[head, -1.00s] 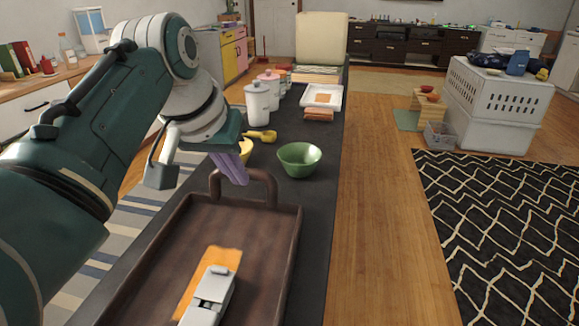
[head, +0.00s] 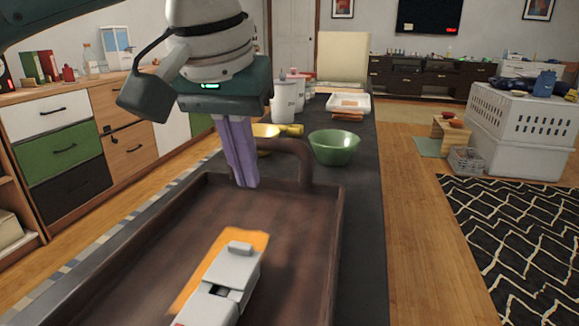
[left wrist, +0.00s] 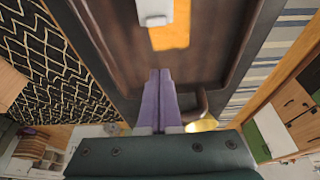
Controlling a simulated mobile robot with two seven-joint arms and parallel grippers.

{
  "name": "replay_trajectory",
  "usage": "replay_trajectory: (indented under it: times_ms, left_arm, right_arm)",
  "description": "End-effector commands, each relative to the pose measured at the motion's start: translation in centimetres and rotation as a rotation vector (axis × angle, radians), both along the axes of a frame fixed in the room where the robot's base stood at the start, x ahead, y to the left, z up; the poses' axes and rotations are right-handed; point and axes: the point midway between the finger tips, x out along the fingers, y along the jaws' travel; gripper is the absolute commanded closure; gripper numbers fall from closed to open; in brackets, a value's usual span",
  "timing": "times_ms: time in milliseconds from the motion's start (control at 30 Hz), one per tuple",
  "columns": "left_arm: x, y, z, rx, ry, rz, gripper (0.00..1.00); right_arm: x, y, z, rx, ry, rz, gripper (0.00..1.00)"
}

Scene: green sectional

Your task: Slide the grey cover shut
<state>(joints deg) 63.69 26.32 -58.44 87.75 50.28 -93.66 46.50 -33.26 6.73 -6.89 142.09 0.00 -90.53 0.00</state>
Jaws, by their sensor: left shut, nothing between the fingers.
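A light grey case with a grey cover (head: 236,267) lies in the brown tray (head: 338,240), on an orange sheet (head: 258,238). The cover has a small raised tab at its far end, and a dark gap shows in the case nearer me. The case's end also shows at the top of the left wrist view (left wrist: 155,14). My left gripper (head: 246,186) points down with its purple fingers together and empty. It is above the far part of the tray, beyond the case and apart from it. My right gripper is in neither current view.
The tray's arched handle (head: 300,152) stands just right of my left fingers. A green bowl (head: 334,147), a yellow scoop (head: 283,130) and a white canister (head: 285,102) stand beyond it on the dark counter. Open floor lies to the right.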

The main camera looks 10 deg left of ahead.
Motion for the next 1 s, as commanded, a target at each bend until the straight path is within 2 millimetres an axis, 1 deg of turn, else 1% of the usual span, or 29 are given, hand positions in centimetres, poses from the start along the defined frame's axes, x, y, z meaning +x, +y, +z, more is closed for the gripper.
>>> replay_trajectory:
  times_ms: [33,100,367,433,700,833,1000]
  left_arm:
    - [0.3,0.0,-1.5,0.001,0.003,0.001,1.0]
    - [0.8,0.0,-2.9,0.0,0.002,0.002,1.0]
    - [2.4,-0.1,-7.2,0.0,0.001,0.0,1.0]
    - [1.7,-0.1,-6.8,0.0,-0.003,-0.003,1.0]
    - [-0.8,0.0,-6.8,0.001,-0.003,-0.004,1.0]
    - [-1.4,0.0,-6.8,0.001,-0.002,-0.003,1.0]
    - [-1.7,0.1,-6.7,0.0,-0.002,-0.001,1.0]
  right_arm:
    - [0.0,0.0,-0.8,0.0,-0.001,0.0,0.46]
    - [0.0,0.0,-1.3,0.0,-0.001,0.0,0.46]
    - [0.0,0.0,-3.2,0.0,-0.001,0.0,0.46]
    - [0.0,0.0,-2.9,0.0,0.0,0.0,0.46]
    - [0.0,0.0,-3.1,0.0,-0.001,0.0,0.46]
    - [0.0,0.0,-3.1,0.0,-0.001,0.0,0.46]
    - [0.0,-0.1,-3.1,-0.002,-0.001,0.001,0.46]
